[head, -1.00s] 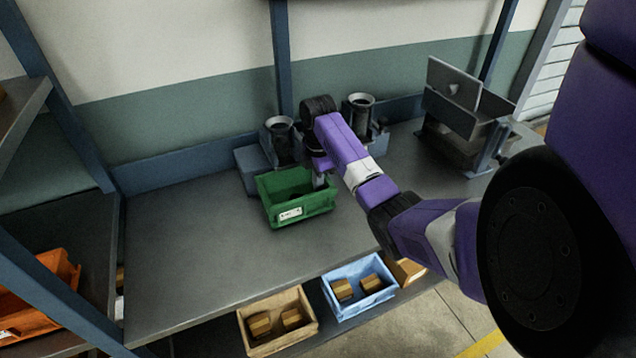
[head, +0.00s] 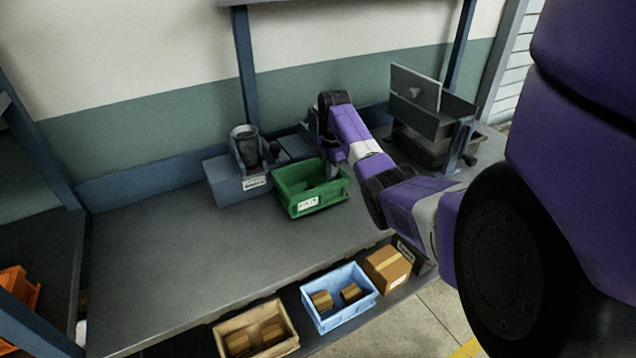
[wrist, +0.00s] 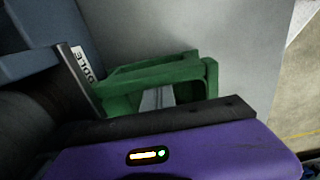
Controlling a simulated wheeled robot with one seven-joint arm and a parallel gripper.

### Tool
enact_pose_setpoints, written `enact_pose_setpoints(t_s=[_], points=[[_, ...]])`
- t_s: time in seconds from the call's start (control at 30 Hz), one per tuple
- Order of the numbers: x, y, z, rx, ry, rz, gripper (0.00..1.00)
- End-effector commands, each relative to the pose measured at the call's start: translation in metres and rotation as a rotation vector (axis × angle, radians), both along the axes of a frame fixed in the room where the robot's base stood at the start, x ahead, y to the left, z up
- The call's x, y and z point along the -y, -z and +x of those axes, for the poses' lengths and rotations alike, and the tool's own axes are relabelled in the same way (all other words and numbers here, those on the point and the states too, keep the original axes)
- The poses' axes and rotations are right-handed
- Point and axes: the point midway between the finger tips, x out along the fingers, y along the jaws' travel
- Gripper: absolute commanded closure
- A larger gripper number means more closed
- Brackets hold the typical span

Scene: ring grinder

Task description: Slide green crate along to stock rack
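The green crate (head: 312,200) stands upright on the grey bench, its white label facing front. It looks empty in the visible part. My gripper (head: 334,168) is at the crate's back right corner, with a grey finger down by its right end. In the wrist view, the crate's green rim (wrist: 160,73) lies just beyond my gripper's dark edge. The fingertips are hidden, so I cannot tell whether they are closed on the wall. A grey metal stand with a raised plate (head: 417,95) is farther right; I cannot tell whether it is the stock rack.
A grey box with a label (head: 240,188) and a dark round cup (head: 246,150) stand left of the crate. Below the front edge are a tan crate (head: 222,330), a blue crate (head: 333,323) and a carton (head: 387,270). The bench's left part (head: 160,255) is clear.

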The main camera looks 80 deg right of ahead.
Motion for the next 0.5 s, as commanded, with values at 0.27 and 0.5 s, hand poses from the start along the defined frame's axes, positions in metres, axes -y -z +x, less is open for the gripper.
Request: enact_pose_setpoints(t_s=[0.27, 0.5], points=[[0.046, 0.006, -0.054, 0.000, 0.006, -0.001, 1.00], [0.069, 0.003, -0.082, 0.000, 0.002, -0.001, 1.00]])
